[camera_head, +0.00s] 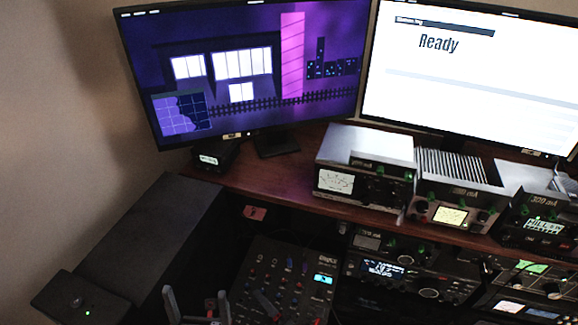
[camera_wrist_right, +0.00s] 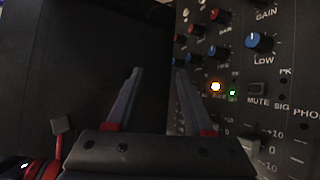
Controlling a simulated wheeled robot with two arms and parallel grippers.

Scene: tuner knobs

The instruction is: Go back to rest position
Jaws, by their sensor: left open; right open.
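My left gripper (camera_head: 195,295) is at the bottom of the head view, left of the black mixer (camera_head: 308,262), with its two grey fingers spread apart and nothing between them. My right gripper (camera_head: 278,303) is dark and hard to make out against the mixer in the head view. In the right wrist view its fingers (camera_wrist_right: 155,75) are apart and empty, by the mixer's left edge. The mixer's panel (camera_wrist_right: 245,75) shows red and blue knobs, a lit orange light and a small green light. I cannot tell whether the fingers touch the panel.
A wooden shelf (camera_head: 240,175) holds two monitors, one purple (camera_head: 245,65) and one reading "Ready" (camera_head: 470,75), and several metered units (camera_head: 365,165). More radio gear (camera_head: 405,272) stands below. A black box (camera_head: 150,235) is at left.

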